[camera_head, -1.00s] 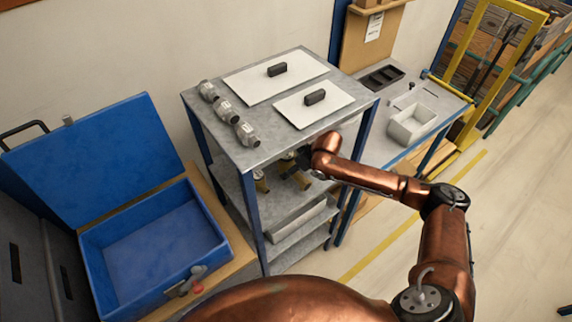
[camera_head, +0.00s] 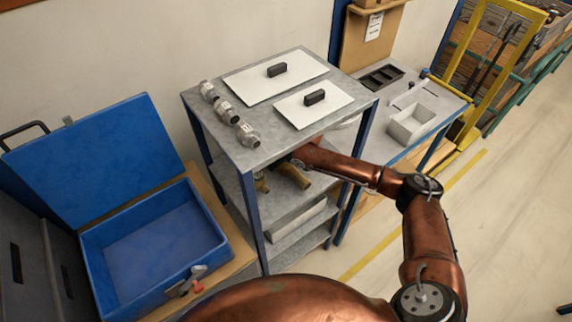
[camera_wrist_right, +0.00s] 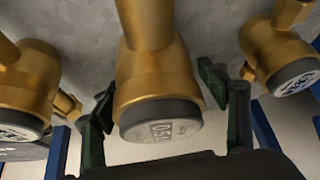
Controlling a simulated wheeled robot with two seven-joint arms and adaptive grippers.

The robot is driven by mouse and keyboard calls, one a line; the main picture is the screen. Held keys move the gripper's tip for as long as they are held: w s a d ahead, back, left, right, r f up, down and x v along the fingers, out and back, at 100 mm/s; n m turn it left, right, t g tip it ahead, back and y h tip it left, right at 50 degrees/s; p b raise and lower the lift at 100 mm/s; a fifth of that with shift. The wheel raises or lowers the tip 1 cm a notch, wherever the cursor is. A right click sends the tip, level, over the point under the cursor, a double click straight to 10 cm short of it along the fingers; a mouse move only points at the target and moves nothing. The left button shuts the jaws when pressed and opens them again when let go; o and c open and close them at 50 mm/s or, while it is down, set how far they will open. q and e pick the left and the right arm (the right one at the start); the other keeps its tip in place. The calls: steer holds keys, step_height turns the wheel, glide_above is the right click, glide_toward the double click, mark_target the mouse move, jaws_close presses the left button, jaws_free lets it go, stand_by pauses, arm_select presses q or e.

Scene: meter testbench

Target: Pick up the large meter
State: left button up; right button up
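Brass meters stand on the middle shelf of the rack, partly hidden under its top; a large one (camera_head: 291,175) and another (camera_head: 262,183) show in the head view. In the right wrist view a brass meter with a grey face (camera_wrist_right: 160,122) is in the centre. My right gripper (camera_wrist_right: 165,110) is open, with one dark green finger on each side of this meter. I cannot tell whether the fingers touch it. In the head view the gripper is hidden under the rack top. My left gripper is not in view.
Brass meters flank the central one at left (camera_wrist_right: 25,90) and right (camera_wrist_right: 280,60). Rack legs (camera_head: 361,145) and the rack top (camera_head: 262,142) bound the space. An open, empty blue case (camera_head: 150,255) is at left.

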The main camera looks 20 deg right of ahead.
jaws_close()
stand_by(0.7)
steer(key=shift+w+r, duration=0.15)
steer(key=shift+r, duration=0.05)
